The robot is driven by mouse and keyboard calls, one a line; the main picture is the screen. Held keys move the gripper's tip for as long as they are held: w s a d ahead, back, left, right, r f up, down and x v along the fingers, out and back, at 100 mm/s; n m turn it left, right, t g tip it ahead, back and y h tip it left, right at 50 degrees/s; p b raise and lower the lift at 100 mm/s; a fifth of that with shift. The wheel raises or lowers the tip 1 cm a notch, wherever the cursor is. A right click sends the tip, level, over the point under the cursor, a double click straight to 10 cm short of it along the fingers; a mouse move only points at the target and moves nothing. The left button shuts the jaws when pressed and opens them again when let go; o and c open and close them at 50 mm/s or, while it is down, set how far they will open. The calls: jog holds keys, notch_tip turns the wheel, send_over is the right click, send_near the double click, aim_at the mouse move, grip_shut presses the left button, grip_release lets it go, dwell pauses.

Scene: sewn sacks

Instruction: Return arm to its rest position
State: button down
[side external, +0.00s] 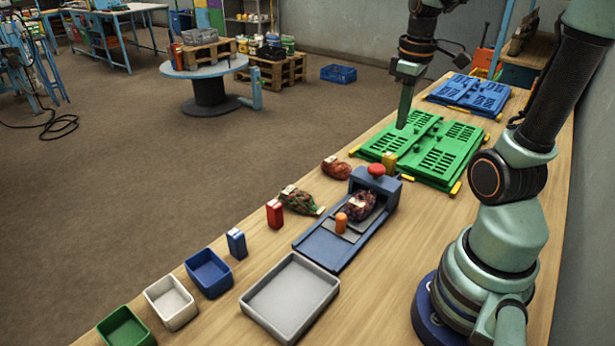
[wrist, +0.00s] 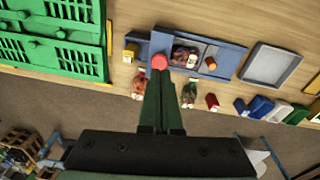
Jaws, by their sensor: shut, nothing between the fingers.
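My gripper (side external: 404,122) is in the air above the green folded crate in the side external view, with its fingers pointing down. In the wrist view the two fingers of my gripper (wrist: 158,80) lie together, shut and empty. A blue device (side external: 332,250) with a red knob (side external: 376,170) stands on the table, clear of my gripper. A dark net sack (side external: 361,205) and an orange cylinder (side external: 341,222) sit on it. A red sack (side external: 335,169) and a green and red sack (side external: 297,199) lie beside it.
The green crate (side external: 440,150) and a blue crate (side external: 470,94) lie flat at the far end. A grey tray (side external: 290,296), small blue (side external: 209,272), white (side external: 170,302) and green (side external: 125,328) bins, and red (side external: 274,213), blue (side external: 236,243) and yellow (side external: 389,162) blocks stand on the table.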

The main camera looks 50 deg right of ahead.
jog(key=shift+a, duration=0.1)
jog(key=w+a+r+t, duration=0.1)
jog(key=a+t, duration=0.1)
jog(key=a, duration=0.7)
jog(key=w+a+r+m+t, duration=0.1)
jog(key=w+a+t, duration=0.1)
jog(key=a, duration=0.7)
jog(key=shift+w+a+r+t, duration=0.2)
jog(key=shift+w+t, duration=0.1)
jog(key=shift+t, duration=0.2)
jog(key=c, duration=1.5)
grip_release()
jog(key=shift+c, duration=0.2)
